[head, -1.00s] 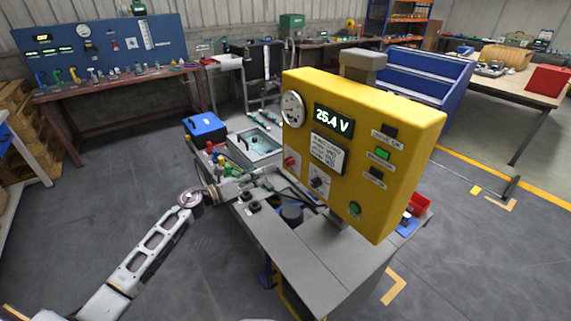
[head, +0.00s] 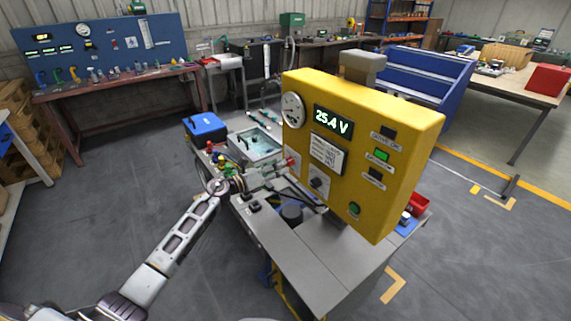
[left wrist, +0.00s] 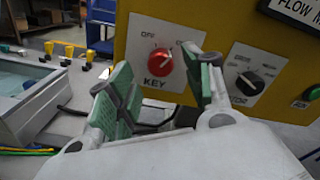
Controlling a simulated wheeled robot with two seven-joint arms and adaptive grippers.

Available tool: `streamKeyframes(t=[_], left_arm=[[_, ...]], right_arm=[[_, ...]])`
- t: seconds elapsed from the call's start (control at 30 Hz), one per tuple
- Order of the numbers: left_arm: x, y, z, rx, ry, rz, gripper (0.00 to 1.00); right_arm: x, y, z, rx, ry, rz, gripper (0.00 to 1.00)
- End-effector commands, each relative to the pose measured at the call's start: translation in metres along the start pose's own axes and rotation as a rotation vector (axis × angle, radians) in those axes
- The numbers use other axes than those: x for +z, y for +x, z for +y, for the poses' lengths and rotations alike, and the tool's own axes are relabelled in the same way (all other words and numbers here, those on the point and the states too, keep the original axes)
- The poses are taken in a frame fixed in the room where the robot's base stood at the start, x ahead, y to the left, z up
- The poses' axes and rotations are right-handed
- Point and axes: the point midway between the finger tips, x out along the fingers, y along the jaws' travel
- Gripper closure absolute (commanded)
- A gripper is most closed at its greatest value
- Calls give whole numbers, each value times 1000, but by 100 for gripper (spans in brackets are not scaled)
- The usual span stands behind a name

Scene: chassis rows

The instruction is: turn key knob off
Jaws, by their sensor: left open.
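The red key knob (left wrist: 159,61) sits on a white plate marked KEY on the yellow panel (head: 362,110). OFF is printed at its upper left; the label at its upper right is partly hidden by a finger. I cannot clearly read which way the knob points. The knob also shows small in the head view (head: 291,163). My left gripper (head: 280,177) is in front of the panel's lower left. In the left wrist view its green-padded fingers (left wrist: 160,72) are open, one on each side of the knob as seen, with nothing between them. Contact is not visible. My right gripper is out of view.
A black selector knob (left wrist: 255,80) is right of the key plate. A glass-topped case (head: 258,147) and a blue box (head: 205,127) stand left of the panel. A round black part (head: 291,214) is on the grey bench (head: 310,262) below.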

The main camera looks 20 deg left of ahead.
Motion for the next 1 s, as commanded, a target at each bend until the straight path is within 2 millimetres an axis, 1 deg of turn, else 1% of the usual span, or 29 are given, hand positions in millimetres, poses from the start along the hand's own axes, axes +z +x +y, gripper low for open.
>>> streamKeyframes(t=[0.13, 0.4, 0.67, 0.87, 0.9, 1.0], left_arm=[[1, 14, -1, 0, 1, 0, 49], [1, 35, 0, 0, 1, -1, 49], [0, 41, 0, 0, 2, 1, 49], [0, 41, 0, 0, 2, 1, 49], [0, 41, 0, 0, 2, 1, 50], [0, 41, 0, 0, 1, 1, 63]], right_arm=[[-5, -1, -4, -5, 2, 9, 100], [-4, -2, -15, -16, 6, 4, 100], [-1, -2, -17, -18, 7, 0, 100], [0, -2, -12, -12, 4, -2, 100], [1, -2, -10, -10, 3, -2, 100], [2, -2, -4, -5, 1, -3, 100]])
